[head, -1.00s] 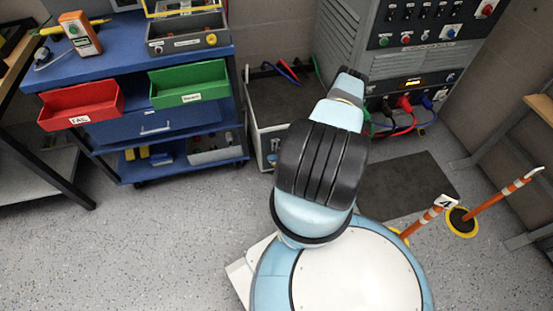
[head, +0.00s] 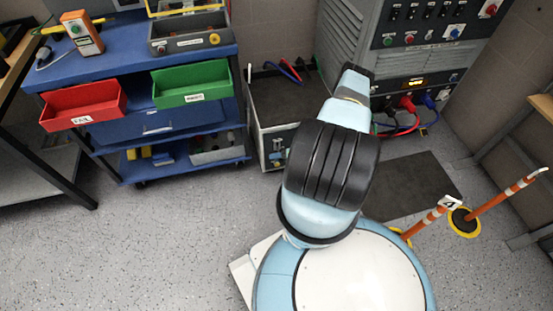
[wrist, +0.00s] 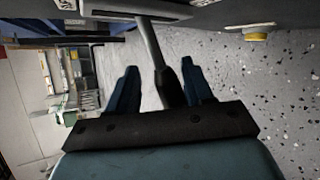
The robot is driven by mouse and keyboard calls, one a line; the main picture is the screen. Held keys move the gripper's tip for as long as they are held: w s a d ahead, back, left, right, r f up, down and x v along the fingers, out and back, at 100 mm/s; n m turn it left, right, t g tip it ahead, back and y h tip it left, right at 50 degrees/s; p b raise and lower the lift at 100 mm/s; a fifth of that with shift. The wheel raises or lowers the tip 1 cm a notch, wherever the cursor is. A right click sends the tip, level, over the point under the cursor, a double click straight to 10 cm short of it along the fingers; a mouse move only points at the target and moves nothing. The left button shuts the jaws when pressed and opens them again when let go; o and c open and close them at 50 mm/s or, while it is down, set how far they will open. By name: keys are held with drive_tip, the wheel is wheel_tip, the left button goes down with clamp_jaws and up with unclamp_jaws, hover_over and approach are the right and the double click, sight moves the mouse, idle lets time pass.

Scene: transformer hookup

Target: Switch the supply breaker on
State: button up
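The grey supply cabinet (head: 345,45) stands at the back right in the head view. Its upper panel has a row of small dark switches (head: 426,13), green and red buttons (head: 397,40) and a blue switch (head: 454,32). I cannot tell which is the supply breaker or its position. In the wrist view my gripper (wrist: 160,80) has its two blue fingers apart. A dark bar shows between them; I cannot tell whether it is near or far behind. In the head view my arm hides the gripper and part of the cabinet's lower front.
Red and blue plugs with leads (head: 408,104) are at the cabinet's lower front. A dark mat (head: 400,180) lies before it, with orange-and-white posts (head: 497,194) at right. A blue cart (head: 120,70) with red and green bins stands left. Floor in front of the cart is clear.

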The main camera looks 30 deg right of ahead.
drive_tip(key=v, duration=1.3)
drive_tip(key=shift+s+d+r, duration=0.2)
drive_tip(key=shift+d, duration=0.05)
